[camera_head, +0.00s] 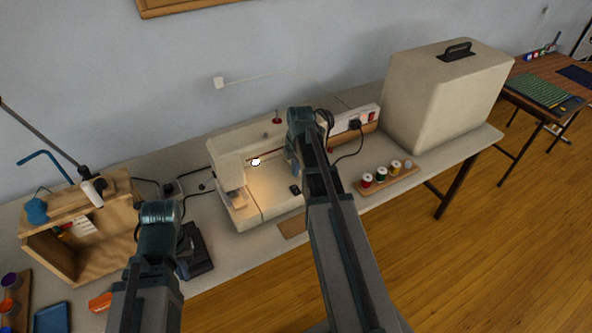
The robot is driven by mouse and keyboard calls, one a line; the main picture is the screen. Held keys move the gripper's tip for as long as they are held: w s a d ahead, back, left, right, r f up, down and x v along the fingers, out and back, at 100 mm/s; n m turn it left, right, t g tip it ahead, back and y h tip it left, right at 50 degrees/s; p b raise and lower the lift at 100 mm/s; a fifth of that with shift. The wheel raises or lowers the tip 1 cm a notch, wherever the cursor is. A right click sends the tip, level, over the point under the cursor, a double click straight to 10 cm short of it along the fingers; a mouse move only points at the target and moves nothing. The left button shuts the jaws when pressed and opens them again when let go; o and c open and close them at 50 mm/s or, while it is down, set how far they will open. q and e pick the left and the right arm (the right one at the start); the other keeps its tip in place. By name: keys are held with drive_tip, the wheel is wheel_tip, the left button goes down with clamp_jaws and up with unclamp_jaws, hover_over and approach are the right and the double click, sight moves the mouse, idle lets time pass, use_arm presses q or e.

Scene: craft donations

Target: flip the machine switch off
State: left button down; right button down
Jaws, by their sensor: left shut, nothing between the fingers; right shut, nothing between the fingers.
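The cream sewing machine (228,150) stands on the long table against the wall, and its work light (255,162) is glowing. A small red switch (372,117) shows on its right end, beside a black plug (355,125); its position is too small to read. My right gripper (293,162) is in front of the machine's middle, left of the switch and apart from it. Its arm hides part of the machine. My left gripper (160,225) is low at the left, between the wooden box and the machine. Both are shut and empty; their fingertips are largely hidden.
A large cream case (437,100) stands to the right of the machine. A rack of thread spools (388,178) lies in front of it. An open wooden box (60,250) and a dark block (197,255) are at the left. Cables run along the table (215,256).

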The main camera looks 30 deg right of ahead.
sight(294, 187)
drive_tip(key=f+b, duration=0.4)
drive_tip(key=w+f+b, duration=0.1)
drive_tip(key=f+b, duration=0.1)
drive_tip(key=f, duration=0.1)
drive_tip(key=shift+f, duration=0.15)
idle(0.3)
drive_tip(key=shift+s, duration=0.15)
drive_tip(key=shift+s, duration=0.7)
drive_tip(key=shift+w+r, duration=0.1)
drive_tip(key=shift+r, duration=0.15)
